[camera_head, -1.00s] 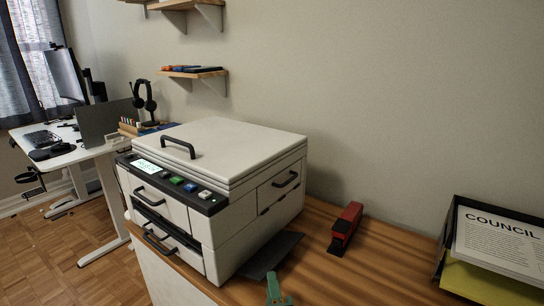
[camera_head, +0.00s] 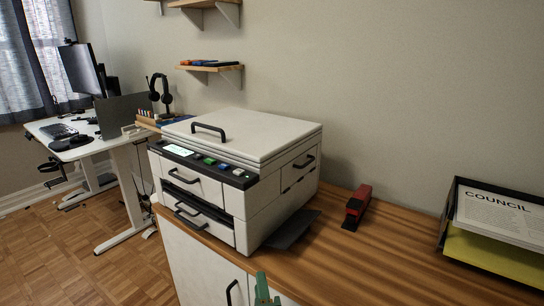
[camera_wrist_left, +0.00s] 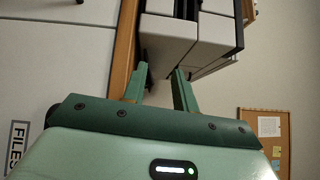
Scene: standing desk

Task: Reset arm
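My left gripper (camera_head: 266,290) shows as green fingertips at the bottom edge of the head view, in front of the wooden cabinet top's near edge. In the left wrist view the left gripper (camera_wrist_left: 160,70) has its two green fingers apart with nothing between them. Beyond them the white printer (camera_wrist_left: 170,40) shows, turned on its side. In the head view the printer (camera_head: 257,137) stands on the cabinet top with its lid closed. My right gripper is in neither view.
A paper tray (camera_head: 490,252) with a printed sheet stands at the far right. The wood between is clear. A white desk (camera_head: 100,138) stands at the left.

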